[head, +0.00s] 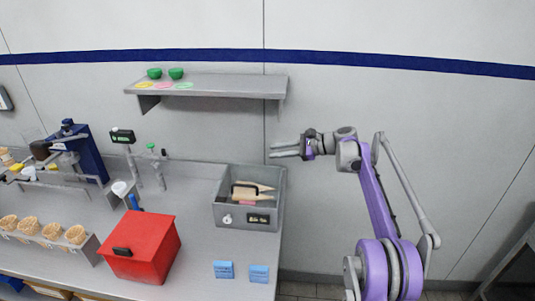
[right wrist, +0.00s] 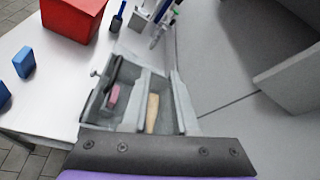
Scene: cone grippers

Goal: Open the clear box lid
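No clear lid can be made out with certainty. A grey box (head: 222,212) with a white knob and a small dark label on its front stands at the counter's right end. Its inside shows from above, with pale wooden pieces (head: 257,186) and a pink piece. The box also shows in the right wrist view (right wrist: 98,102), below the gripper's line of sight. My right gripper (head: 272,151) is in the air, right of and above the box, pointing left. Its two fingers look slightly apart, with nothing between them. My left gripper is not in view.
A red box (head: 150,240) with a black handle stands left on the counter (head: 195,190). Two blue blocks (head: 224,270) (head: 259,274) are at the front. A wall shelf (head: 215,85) with green bowls hangs above. Coffee equipment and cones fill the far left.

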